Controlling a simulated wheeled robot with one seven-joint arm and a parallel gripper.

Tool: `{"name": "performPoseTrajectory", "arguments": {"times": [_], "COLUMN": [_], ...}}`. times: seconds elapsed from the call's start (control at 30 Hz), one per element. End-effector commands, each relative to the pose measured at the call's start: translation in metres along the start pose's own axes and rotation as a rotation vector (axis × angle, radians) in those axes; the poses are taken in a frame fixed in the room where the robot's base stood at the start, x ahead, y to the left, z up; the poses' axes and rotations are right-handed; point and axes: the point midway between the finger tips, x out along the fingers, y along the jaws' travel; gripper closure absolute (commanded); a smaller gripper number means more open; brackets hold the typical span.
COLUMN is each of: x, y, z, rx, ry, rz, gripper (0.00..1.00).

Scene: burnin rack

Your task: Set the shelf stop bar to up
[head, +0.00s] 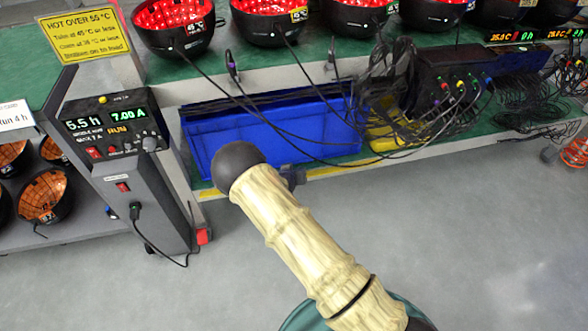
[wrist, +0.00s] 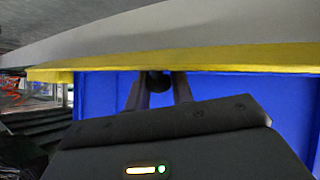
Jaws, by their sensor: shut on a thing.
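The shelf stop bar is a long yellow bar (head: 345,168) low along the front edge of the lower shelf, in front of the blue bin (head: 205,150). In the wrist view the yellow bar (wrist: 230,58) runs across the picture, beside the blue bin (wrist: 95,95). My gripper (wrist: 159,86) has its two dark fingers on either side of a small dark knob (wrist: 158,80) at the bar, and is shut on it. In the head view my gripper (head: 293,177) is mostly hidden behind my arm, so its contact does not show there.
A grey power cart (head: 130,175) with a lit display stands left of the bin. Black cables (head: 400,100) hang and loop over the shelf on the right. Red-lit bowls (head: 265,20) line the upper shelf. The grey floor (head: 470,240) at right front is clear.

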Motion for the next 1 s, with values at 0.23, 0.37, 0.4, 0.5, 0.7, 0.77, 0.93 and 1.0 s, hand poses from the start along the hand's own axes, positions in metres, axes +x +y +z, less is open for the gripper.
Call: {"name": "performPoseTrajectory", "arguments": {"times": [0.23, 0.37, 0.4, 0.5, 0.7, 0.77, 0.93, 1.0], "x": [0.0001, 0.0012, 0.0016, 0.0023, 0.0034, 0.0037, 0.0044, 0.0046], "y": [-0.0048, -0.0057, -0.0058, -0.0059, -0.0068, -0.0069, -0.0076, -0.0076], "z": [-0.0053, -0.0060, -0.0065, -0.0070, -0.0084, -0.0090, -0.0099, -0.0098], "rx": [-0.034, -0.047, -0.051, -0.062, -0.075, -0.079, -0.085, -0.087], "ry": [-0.080, -0.113, -0.122, -0.143, -0.175, -0.181, -0.199, -0.206], "rz": [-0.007, -0.007, -0.007, -0.007, -0.007, -0.007, -0.008, -0.008], "gripper": [1.00, 1.00, 1.00, 1.00, 1.00, 1.00, 1.00, 1.00]}}
